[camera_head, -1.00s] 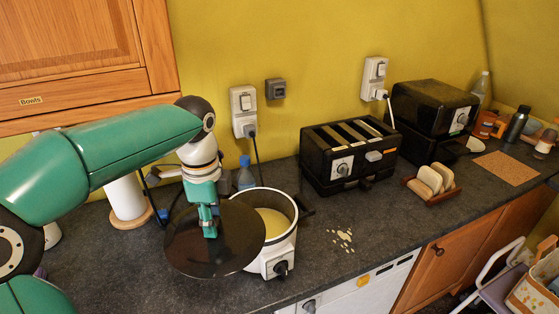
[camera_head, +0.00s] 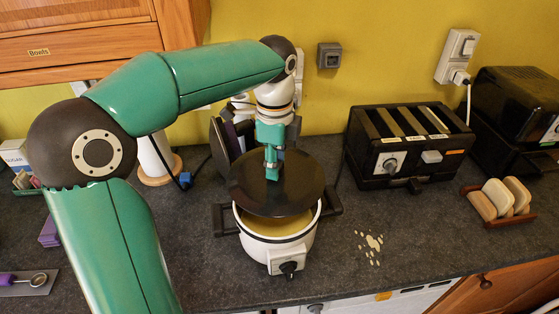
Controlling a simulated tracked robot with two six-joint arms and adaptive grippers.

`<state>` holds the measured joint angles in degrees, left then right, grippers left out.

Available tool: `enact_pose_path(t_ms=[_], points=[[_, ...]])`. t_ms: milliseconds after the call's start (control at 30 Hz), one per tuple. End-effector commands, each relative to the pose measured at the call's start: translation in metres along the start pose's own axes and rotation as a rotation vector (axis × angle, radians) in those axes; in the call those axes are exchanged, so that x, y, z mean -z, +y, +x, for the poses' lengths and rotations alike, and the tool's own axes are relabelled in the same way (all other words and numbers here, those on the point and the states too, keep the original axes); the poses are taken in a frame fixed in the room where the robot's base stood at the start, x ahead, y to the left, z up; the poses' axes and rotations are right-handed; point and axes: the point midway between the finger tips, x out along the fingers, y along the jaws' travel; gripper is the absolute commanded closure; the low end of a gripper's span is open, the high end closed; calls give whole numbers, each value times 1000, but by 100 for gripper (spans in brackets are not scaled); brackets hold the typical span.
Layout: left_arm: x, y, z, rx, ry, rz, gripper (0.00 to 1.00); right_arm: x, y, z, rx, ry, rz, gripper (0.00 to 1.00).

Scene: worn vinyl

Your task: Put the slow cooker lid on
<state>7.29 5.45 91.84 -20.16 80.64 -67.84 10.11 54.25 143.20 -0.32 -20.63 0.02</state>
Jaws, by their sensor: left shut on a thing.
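The slow cooker (camera_head: 279,244) is a white pot with a dark side handle on each side and a knob on its front, standing on the dark counter. Yellowish contents show inside its near rim. The dark round lid (camera_head: 250,194) is over the back and middle of the pot, leaving the near part of the opening uncovered. I cannot tell whether the lid touches the rim. My left gripper (camera_head: 273,172) is shut on the lid at its top middle; the grip itself is partly hidden by the fingers. My right gripper is not in view.
A black toaster (camera_head: 407,146) stands right of the cooker, with a rack of bread slices (camera_head: 500,200) further right. Pale spots (camera_head: 371,245) lie on the counter (camera_head: 400,270). A paper roll (camera_head: 155,160) stands behind left.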

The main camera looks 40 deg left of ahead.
Motion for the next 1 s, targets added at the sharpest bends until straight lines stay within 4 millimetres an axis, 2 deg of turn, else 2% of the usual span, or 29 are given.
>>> enact_pose_path(t_ms=[367,1000], points=[[1,-1,6,-1,1,3,100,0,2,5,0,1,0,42],[0,-1,49,-1,1,1,100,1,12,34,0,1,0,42]])
